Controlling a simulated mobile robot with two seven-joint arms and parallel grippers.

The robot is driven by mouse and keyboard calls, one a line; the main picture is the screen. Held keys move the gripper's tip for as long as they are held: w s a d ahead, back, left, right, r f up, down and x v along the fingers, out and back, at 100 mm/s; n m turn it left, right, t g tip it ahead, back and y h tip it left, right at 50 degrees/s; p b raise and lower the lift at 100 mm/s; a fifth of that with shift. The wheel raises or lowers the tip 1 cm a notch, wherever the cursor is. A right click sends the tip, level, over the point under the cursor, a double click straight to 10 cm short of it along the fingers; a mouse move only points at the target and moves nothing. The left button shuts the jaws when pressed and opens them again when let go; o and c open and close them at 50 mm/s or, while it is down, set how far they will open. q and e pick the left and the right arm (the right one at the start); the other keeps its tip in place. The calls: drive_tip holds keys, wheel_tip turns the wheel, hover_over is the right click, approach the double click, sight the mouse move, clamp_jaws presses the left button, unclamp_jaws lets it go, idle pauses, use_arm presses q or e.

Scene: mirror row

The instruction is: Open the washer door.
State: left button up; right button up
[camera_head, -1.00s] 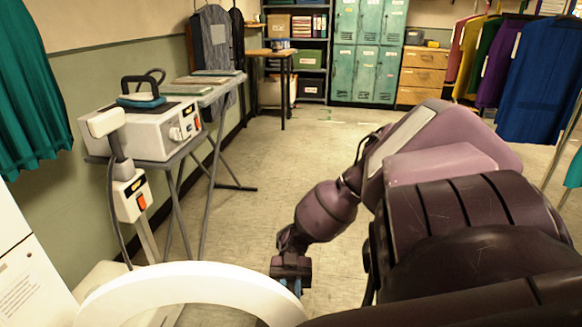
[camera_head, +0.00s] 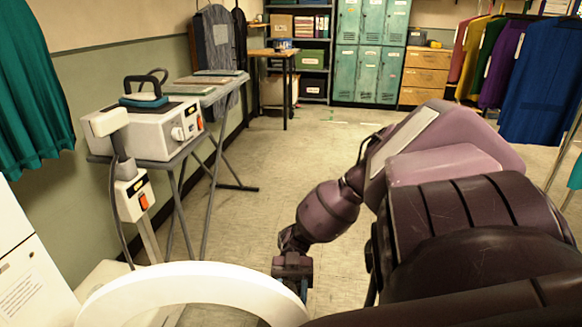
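A thick white curved rim (camera_head: 190,282), which looks like the round washer door, stands up at the bottom of the head view. It stands out to the right of a white cabinet front (camera_head: 28,275) at the left edge, which looks like the washer's body. Its lower part is cut off by the frame. My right arm comes in from the right, and its dark gripper (camera_head: 293,284) points down just beyond the right end of the rim. The rim partly hides the fingers, so I cannot tell touching or grip state. My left gripper is out of view.
A steam iron unit (camera_head: 150,130) on a grey ironing board (camera_head: 205,88) stands at the left behind the rim. Green lockers (camera_head: 368,50), wooden drawers (camera_head: 424,70) and hanging clothes (camera_head: 540,80) line the back. The middle floor (camera_head: 290,150) is clear.

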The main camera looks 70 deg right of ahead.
drive_tip(key=b+v, duration=0.1)
drive_tip(key=v, duration=0.9)
drive_tip(key=shift+d, duration=0.35)
